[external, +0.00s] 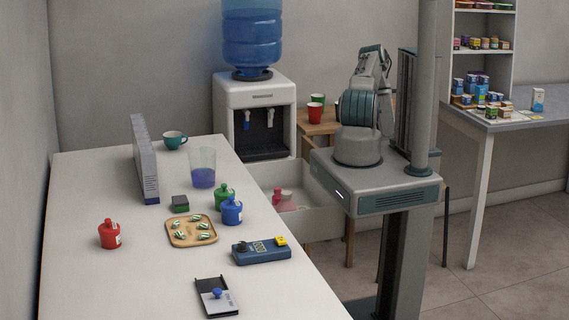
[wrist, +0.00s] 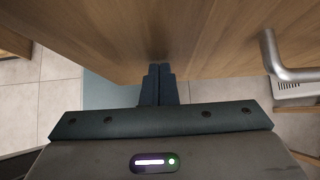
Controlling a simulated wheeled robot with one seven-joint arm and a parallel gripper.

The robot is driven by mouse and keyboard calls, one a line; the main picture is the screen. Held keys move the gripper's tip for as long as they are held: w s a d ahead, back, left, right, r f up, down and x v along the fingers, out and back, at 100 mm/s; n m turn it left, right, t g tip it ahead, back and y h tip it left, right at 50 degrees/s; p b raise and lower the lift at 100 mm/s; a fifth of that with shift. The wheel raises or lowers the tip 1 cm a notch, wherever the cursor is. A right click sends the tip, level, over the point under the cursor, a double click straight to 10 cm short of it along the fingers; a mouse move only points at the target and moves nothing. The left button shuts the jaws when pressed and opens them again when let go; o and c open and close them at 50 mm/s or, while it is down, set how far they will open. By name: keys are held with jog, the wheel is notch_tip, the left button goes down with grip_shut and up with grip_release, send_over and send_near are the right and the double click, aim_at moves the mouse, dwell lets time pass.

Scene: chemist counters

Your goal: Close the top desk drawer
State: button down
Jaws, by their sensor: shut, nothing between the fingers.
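The desk drawer (external: 322,186) is pulled out from the right side of the long white desk (external: 90,200) in the external view. Its pale inside shows a red bottle and other small items. In the wrist view a brown wooden panel (wrist: 200,40) fills the top, with a metal bar handle (wrist: 284,62) at the right; it looks like a drawer front. My gripper (wrist: 158,70) is shut and empty, its fingertips at the panel, left of the handle. I cannot tell whether they touch. The external view hides my gripper.
The desk holds a red bottle (external: 109,235), a wooden tray (external: 191,231), a blue device (external: 262,251) and a beaker (external: 202,167). A water dispenser (external: 254,100) and a small wooden table (external: 320,124) with cups stand behind the drawer. Floor is clear at the right.

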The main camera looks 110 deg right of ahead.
jog(key=w+b, duration=0.2)
jog(key=w, duration=3.2)
jog(key=shift+w+r, duration=0.15)
jog(key=shift+w, duration=0.1)
jog(key=s+r+p, duration=0.2)
jog(key=s, duration=0.1)
jog(key=s+r+p, duration=0.2)
jog(key=s, duration=0.2)
jog(key=s+r+p, duration=0.2)
jog(key=s, duration=0.1)
jog(key=shift+s+r, duration=0.1)
jog(key=shift+s, duration=0.2)
jog(key=shift+s+r+p, duration=0.35)
jog(key=shift+s+p, duration=0.2)
jog(key=shift+p, duration=0.1)
